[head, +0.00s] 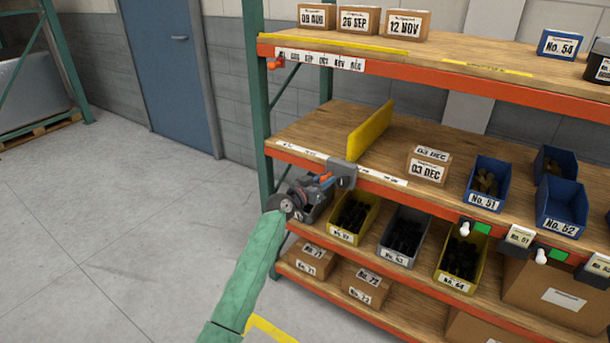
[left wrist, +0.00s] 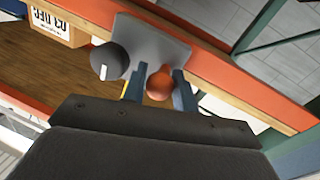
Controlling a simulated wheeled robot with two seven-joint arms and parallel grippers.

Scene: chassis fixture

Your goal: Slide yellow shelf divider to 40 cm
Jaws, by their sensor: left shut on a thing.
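The yellow shelf divider (head: 369,130) stands upright across the middle shelf, left of the 03 DEC box. A grey bracket (head: 343,172) sits at its front end on the orange shelf edge; the bracket also shows in the left wrist view (left wrist: 152,42). My left gripper (head: 326,181) is at this bracket. In the left wrist view its fingers (left wrist: 159,88) are shut on an orange knob (left wrist: 159,83). A black knob (left wrist: 108,62) is beside them. White scale strips (head: 300,151) run along the shelf edge; their marks are too small to read. My right gripper is not in view.
The 03 DEC box (head: 428,165) stands right of the divider, with blue bins (head: 488,183) further right. The shelf left of the divider is bare. A green post (head: 257,90) bounds the left end. Bins (head: 354,217) sit on the shelf below.

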